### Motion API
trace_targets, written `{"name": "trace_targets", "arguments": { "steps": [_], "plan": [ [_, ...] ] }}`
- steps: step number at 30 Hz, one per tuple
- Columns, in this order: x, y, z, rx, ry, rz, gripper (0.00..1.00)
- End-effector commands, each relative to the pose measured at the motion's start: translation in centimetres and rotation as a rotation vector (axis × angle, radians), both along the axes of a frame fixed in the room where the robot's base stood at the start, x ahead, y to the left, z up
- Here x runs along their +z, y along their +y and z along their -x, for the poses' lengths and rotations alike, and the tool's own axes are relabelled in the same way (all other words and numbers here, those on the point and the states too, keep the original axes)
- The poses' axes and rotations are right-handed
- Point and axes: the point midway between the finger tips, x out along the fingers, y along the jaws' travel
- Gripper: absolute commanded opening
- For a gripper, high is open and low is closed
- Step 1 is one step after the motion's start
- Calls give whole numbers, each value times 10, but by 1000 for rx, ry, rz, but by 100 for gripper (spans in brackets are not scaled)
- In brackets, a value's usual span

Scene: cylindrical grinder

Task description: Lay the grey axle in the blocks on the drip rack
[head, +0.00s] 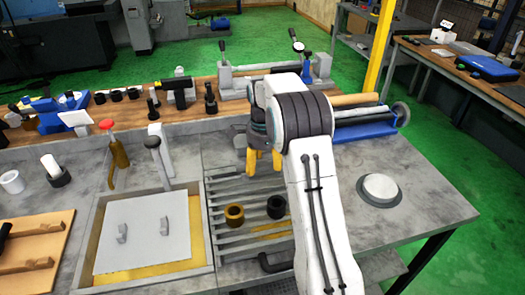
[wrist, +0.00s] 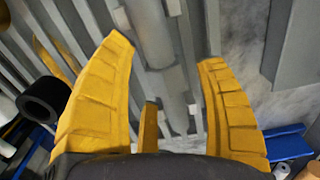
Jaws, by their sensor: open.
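The drip rack (head: 222,245) is a set of grey slats on the bench, right of a square tank. My gripper (head: 264,163) points down over its back right part and has yellow fingers. In the wrist view my gripper (wrist: 168,85) is open, with one finger on each side of a stepped grey cylinder, which looks like the grey axle (wrist: 153,35). The axle lies lengthwise over the rack slats, and neither side finger appears to touch it. My arm hides it in the head view.
A brass ring (head: 234,214) and a black ring (head: 276,207) sit on the rack near my gripper. The lidded tank (head: 145,235) is at left. A round white disc (head: 381,188) lies at right, with clear bench around it. A grey fixture (head: 240,78) stands behind.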

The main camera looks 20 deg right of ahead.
Motion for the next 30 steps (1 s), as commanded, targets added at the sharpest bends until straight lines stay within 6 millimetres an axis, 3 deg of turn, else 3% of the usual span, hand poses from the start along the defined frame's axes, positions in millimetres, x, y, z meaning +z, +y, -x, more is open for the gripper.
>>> {"name": "trace_targets", "arguments": {
  "steps": [18, 30],
  "plan": [
    [96, 0, -1, 0, -6, 1, 65],
    [116, 0, 0, 0, -3, 1, 65]
  ]
}}
